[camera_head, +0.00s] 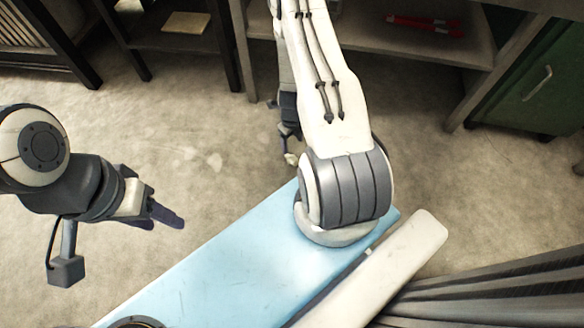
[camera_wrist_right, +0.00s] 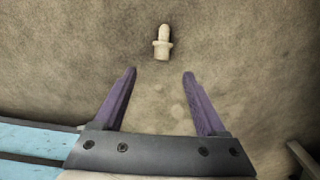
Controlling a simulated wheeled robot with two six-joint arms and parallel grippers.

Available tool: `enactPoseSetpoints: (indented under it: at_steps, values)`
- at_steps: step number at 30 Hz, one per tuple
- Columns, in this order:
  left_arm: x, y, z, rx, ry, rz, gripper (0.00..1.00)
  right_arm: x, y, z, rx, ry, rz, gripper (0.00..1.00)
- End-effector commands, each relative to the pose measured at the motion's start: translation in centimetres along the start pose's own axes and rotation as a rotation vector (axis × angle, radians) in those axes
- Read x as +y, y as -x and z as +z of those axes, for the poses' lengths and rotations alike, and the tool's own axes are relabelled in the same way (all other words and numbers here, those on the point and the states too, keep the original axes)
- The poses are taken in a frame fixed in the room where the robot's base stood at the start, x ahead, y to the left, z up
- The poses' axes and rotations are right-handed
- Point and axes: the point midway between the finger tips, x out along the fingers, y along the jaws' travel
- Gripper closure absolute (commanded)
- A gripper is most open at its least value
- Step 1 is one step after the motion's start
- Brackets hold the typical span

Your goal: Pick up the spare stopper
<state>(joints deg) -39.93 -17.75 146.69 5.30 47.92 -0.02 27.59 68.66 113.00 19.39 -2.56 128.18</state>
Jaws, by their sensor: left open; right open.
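The spare stopper is a small cream plug with a flange (camera_wrist_right: 162,44); in the right wrist view it lies against the bare floor. A small pale thing in the head view (camera_head: 291,159), just below my right gripper, looks like the same stopper. My right gripper (camera_wrist_right: 160,73) is open and empty, its two purple fingers apart. The stopper is beyond the fingertips, roughly centred between them and touching neither. In the head view my right arm hides much of this gripper. My left gripper (camera_head: 168,217) is open and empty at the left, over the floor.
A dark table with a yellowish pad (camera_head: 186,22) stands at the back. A shelf with red tools (camera_head: 425,24) is at the back right, beside a green cabinet (camera_head: 535,85). The floor between is mostly clear.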

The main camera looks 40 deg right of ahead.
Motion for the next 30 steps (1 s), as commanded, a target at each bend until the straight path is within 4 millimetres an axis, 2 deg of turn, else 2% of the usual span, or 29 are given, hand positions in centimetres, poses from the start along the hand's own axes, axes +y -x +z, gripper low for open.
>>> enactPoseSetpoints:
  at_steps: [1, 7, 12, 19, 27, 30]
  values:
    - [-0.1, -0.8, 0.0, 0.001, 0.0, 0.0, 0.5, -0.3, -1.3, -0.4, 0.003, -0.033, -0.001, 0.26]
    - [-0.1, -1.9, 0.1, 0.001, 0.0, 0.0, 0.5, -0.5, -3.6, -0.7, 0.004, -0.069, -0.004, 0.26]
    - [-0.2, -3.5, 0.2, 0.001, 0.0, 0.0, 0.5, -0.5, -6.3, -0.7, 0.005, -0.066, -0.004, 0.26]
    - [-0.3, -4.4, 0.2, 0.001, 0.0, 0.0, 0.5, -0.5, -7.8, -0.7, 0.004, -0.064, -0.004, 0.26]
    - [-0.5, -7.4, 0.4, 0.0, 0.0, 0.0, 0.5, -0.4, -11.6, -0.6, 0.006, -0.063, -0.003, 0.26]
    - [-0.6, -7.7, 0.4, 0.0, 0.0, 0.0, 0.5, -0.4, -12.2, -0.5, 0.004, -0.063, -0.003, 0.26]
